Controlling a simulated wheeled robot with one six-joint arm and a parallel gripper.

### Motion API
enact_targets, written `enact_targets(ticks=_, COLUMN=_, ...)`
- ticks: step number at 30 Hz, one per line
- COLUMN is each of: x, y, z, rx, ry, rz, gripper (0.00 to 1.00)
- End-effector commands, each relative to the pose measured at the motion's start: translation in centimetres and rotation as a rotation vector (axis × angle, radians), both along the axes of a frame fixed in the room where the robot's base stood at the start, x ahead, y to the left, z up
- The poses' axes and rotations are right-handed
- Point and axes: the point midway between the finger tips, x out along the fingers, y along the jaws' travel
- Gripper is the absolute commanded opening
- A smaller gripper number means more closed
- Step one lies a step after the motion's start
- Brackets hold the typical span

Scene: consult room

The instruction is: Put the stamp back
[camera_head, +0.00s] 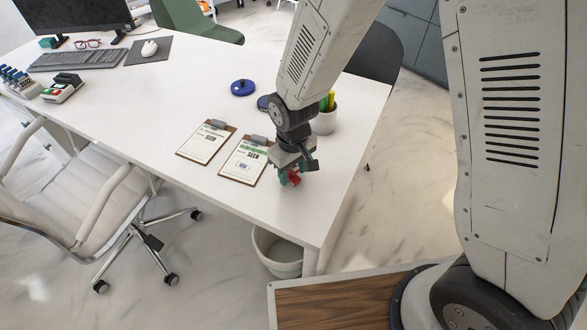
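My gripper (291,170) is low over the near right end of the white desk (225,70), just right of the right clipboard (234,173). It points down and appears shut on a small red and teal thing, which I take for the stamp (294,179). The stamp is small here and partly hidden by my gripper; I cannot tell whether it touches the desk. A rack (25,90) with several blue-topped stamps stands at the desk's far left end. The right clipboard's sheet reads "SEEN" and bears a small blue mark.
Ink pads (62,90), a keyboard (78,60) and a mouse (149,48) lie left. A chair (75,195) and bin (278,255) stand in front.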

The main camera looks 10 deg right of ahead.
Motion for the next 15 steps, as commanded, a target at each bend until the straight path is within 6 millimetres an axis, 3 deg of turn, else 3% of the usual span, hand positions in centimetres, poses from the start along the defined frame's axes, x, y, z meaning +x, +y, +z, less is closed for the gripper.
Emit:
enact_targets(ticks=9, x=0.0, y=-0.1, z=0.4, rx=0.001, ry=-0.001, rz=-0.002, gripper=0.45)
enact_targets(ticks=15, x=0.1, y=-0.1, z=3.4, rx=0.003, ry=-0.006, rz=-0.002, gripper=0.45)
